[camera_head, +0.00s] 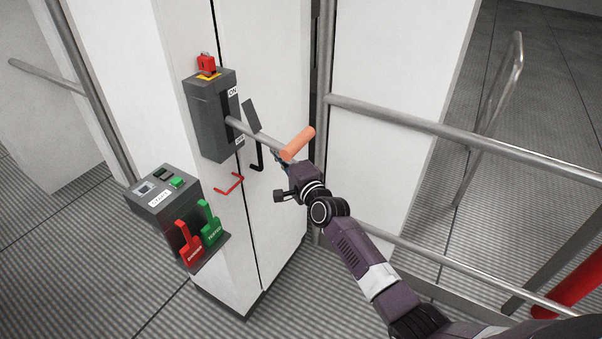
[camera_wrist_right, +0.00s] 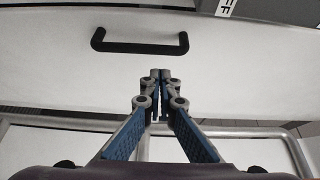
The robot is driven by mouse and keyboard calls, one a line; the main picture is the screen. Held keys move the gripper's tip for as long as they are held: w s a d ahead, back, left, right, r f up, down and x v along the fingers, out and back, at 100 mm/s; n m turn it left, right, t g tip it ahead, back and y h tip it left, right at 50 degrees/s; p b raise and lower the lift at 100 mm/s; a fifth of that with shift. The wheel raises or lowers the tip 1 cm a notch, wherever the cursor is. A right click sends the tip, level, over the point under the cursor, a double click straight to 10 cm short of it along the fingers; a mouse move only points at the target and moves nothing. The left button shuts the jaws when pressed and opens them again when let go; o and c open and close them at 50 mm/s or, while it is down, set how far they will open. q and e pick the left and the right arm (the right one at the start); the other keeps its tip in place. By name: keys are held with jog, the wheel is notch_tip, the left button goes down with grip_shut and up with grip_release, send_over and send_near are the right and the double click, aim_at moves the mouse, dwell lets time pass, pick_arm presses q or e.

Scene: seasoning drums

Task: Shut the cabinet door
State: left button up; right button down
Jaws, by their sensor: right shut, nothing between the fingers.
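The white cabinet (camera_head: 281,60) stands in the middle of the head view, with a thin dark seam down its face. The door panel right of the seam carries a black bar handle (camera_head: 258,160); I cannot tell whether the door is fully flush. In the right wrist view the black handle (camera_wrist_right: 140,48) lies across the white door (camera_wrist_right: 60,80), just beyond my fingertips. My right gripper (camera_wrist_right: 160,74) is shut and empty, facing the door below the handle. In the head view it is partly hidden behind an orange grip. My left gripper is out of view.
A grey switch box (camera_head: 213,115) has a lever with an orange grip (camera_head: 299,143) jutting out near my right wrist. A red handle (camera_head: 229,184) sits left of the seam. Metal rails (camera_head: 450,131) run at the right.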

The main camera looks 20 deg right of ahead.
jog(key=s, duration=1)
jog(key=s+f+n+g, duration=0.3)
jog(key=s+f, duration=0.3)
jog(key=f, duration=0.7)
jog(key=s+f+n+g+h+b, duration=0.1)
jog(key=s+f+n+g, duration=0.3)
jog(key=f, duration=0.9)
jog(key=s+f+n+g, duration=0.1)
jog(key=s+f, duration=0.6)
jog(key=f, duration=0.6)
jog(key=s+d+f+n+g+h, duration=0.1)
jog(key=s+f+n+g, duration=0.2)
jog(key=s+f, duration=0.6)
jog(key=s+f+n+g, duration=0.25)
jog(key=s+f, duration=0.35)
jog(key=s, duration=0.6)
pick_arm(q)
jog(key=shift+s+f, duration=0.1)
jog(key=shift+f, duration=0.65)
pick_arm(e)
jog(key=s+d+f+n+g, duration=0.1)
jog(key=s+f+n, duration=0.1)
jog(key=s, duration=0.8)
jog(key=s+f+n+g, duration=0.2)
jog(key=s+f+n, duration=0.1)
jog(key=s, duration=0.7)
jog(key=shift+d+f+h, duration=0.35)
jog(key=shift+f+h, duration=0.05)
jog(key=shift+f, duration=0.2)
